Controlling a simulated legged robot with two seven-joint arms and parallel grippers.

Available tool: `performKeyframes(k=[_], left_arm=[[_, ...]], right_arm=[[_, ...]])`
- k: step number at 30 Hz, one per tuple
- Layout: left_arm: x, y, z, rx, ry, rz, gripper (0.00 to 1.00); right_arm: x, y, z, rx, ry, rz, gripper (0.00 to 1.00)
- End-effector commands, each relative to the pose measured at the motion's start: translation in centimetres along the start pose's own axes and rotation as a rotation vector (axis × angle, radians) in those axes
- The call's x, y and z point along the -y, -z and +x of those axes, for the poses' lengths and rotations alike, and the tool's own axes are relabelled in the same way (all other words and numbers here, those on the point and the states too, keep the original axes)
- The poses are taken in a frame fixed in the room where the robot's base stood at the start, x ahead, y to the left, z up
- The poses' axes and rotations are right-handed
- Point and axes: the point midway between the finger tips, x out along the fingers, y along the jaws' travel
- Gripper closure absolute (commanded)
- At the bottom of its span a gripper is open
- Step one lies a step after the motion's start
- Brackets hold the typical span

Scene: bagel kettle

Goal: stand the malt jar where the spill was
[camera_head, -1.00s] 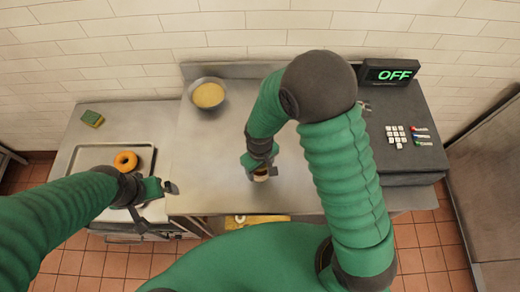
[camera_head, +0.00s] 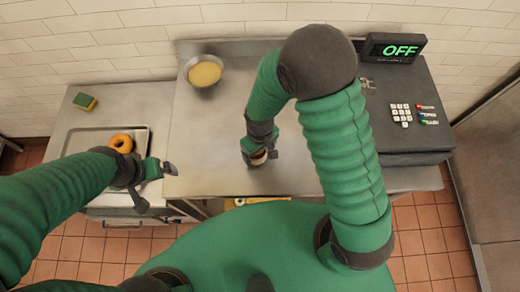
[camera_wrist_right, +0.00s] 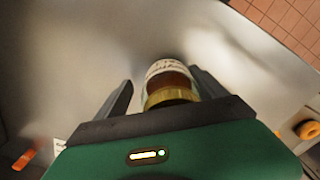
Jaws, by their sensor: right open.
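The malt jar (camera_wrist_right: 170,82), with a gold lid and a white label, stands between the two fingers of my open right gripper (camera_wrist_right: 165,95) in the right wrist view. Gaps show beside the fingers, mainly on the left; whether either finger touches the jar I cannot tell. In the head view the jar (camera_head: 259,158) is on the steel counter near its front, mostly hidden by my right gripper (camera_head: 256,152). My left gripper (camera_head: 157,187) is open and empty, near the front right corner of the tray. No spill shows on the visible counter.
A bowl of yellow contents (camera_head: 205,72) stands at the back left of the counter (camera_head: 205,135). A bagel (camera_head: 121,143) lies on the tray (camera_head: 80,136), with a sponge (camera_head: 85,101) behind. A dark unit with keys (camera_head: 401,115) and an OFF display (camera_head: 395,47) bounds the right. Mid-counter is clear.

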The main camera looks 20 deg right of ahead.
Motion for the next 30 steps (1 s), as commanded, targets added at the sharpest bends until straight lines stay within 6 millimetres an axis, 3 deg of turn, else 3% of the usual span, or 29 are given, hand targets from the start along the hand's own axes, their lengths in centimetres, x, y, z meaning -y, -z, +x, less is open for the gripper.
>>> performKeyframes(k=[7,15,22,30], left_arm=[[0.0,0.0,0.0,0.0,0.0,-0.001,0.0],[0.0,-0.1,0.4,0.0,0.0,-0.001,0.0],[0.0,-0.1,0.5,0.0,0.0,0.0,0.0],[0.0,-0.1,0.5,0.0,0.0,-0.001,0.0]], right_arm=[[0.0,0.2,-1.6,-0.004,0.0,-0.001,0.19],[-0.1,0.1,-8.4,-0.009,0.001,-0.001,0.19],[-0.2,0.0,-11.9,-0.005,0.0,0.006,0.19],[-6.3,-6.5,-13.1,-0.216,-0.039,0.352,0.19]])
